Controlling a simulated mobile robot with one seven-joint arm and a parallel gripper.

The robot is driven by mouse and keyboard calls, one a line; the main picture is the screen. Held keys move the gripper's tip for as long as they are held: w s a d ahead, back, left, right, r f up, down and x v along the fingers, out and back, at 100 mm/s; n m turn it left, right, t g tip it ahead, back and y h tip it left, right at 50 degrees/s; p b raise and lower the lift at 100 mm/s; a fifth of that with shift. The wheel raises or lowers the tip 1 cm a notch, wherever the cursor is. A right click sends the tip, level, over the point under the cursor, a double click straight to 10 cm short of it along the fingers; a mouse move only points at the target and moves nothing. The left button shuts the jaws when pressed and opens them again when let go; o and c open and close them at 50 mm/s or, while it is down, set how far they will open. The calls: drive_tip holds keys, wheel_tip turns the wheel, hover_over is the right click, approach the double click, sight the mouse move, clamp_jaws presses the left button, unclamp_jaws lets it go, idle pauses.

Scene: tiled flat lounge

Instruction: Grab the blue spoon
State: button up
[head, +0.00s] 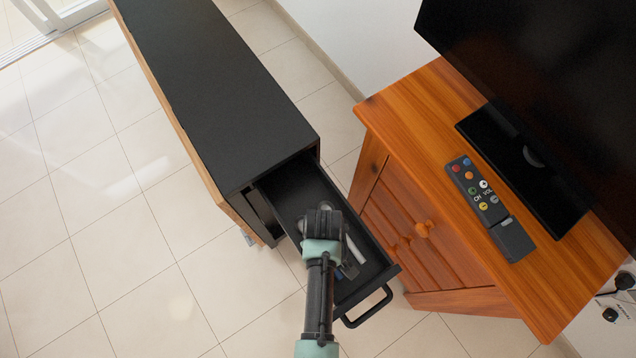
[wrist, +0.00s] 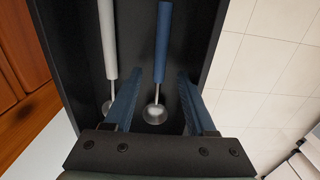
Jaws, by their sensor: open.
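The blue spoon (wrist: 162,45) lies in the open black drawer (head: 283,189). In the wrist view its blue handle points to the top and its metal bowl sits between my fingers. My gripper (wrist: 157,100) is open, its two blue fingers on either side of the spoon's bowl end, not closed on it. In the head view my gripper (head: 322,219) is over the drawer and hides much of its contents, so the spoon is hard to make out there.
A white-handled utensil (wrist: 110,40) lies left of the spoon in the wrist view. The drawer's walls and front handle (head: 368,308) are close by. A wooden cabinet (head: 440,110) with a remote (head: 480,195) and a television stands to the right. Tiled floor (head: 110,270) is clear at left.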

wheel_tip(320, 180, down, 2)
drive_tip(key=shift+f, duration=0.1)
clamp_jaws()
idle(0.4)
